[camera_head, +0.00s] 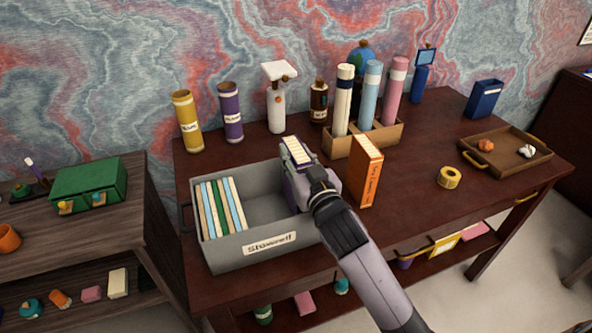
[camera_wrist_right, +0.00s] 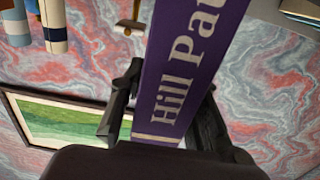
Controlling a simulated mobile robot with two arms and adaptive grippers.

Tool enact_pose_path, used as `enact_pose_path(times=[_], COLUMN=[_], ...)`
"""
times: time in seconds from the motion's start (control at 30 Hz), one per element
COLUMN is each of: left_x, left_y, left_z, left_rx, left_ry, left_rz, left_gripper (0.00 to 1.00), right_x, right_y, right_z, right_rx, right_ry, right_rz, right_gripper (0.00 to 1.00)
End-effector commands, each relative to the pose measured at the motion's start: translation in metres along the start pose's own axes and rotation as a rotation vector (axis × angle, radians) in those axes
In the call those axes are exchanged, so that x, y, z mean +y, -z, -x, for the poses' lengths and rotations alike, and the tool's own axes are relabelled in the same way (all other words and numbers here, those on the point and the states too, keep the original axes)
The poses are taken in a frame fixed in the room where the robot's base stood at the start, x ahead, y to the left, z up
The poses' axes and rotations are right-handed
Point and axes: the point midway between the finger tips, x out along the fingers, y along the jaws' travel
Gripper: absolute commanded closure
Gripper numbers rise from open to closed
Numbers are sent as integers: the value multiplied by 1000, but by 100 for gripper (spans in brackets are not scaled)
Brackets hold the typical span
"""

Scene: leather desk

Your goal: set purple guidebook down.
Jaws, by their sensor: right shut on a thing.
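The purple guidebook (camera_wrist_right: 185,75) is held between the two dark fingers of my right gripper (camera_wrist_right: 167,92) in the right wrist view, its lettered spine facing the camera. In the head view the right gripper (camera_head: 305,178) is over the right part of a grey bin (camera_head: 262,187). The guidebook's pale page edges (camera_head: 296,151) show at the gripper's far side; most of the book is hidden there. I cannot tell whether it touches the bin. My left gripper is not in view.
Several thin books (camera_head: 221,207) stand in the bin's left side; its middle is bare. An orange book (camera_head: 364,172) stands upright just right of the bin. Tall rolls in a wooden holder (camera_head: 388,138) stand behind. Yellow tape (camera_head: 449,178) and a tray (camera_head: 516,163) lie farther right.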

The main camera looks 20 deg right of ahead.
Motion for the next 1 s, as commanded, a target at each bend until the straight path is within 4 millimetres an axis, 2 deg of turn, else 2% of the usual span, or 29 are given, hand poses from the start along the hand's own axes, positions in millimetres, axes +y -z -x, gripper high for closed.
enact_pose_path(times=[0.2,0.67,0.7,1.0], left_x=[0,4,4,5], left_y=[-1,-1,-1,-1], left_z=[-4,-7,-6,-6], left_rx=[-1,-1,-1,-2], left_ry=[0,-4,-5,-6], left_rz=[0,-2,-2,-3], left_gripper=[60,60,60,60], right_x=[0,0,0,0], right_y=[-33,-41,-43,-42], right_z=[0,0,0,0], right_rx=[-2,1,-3,-3], right_ry=[0,1,0,0], right_rz=[0,0,0,1], right_gripper=[100,100,69,50])
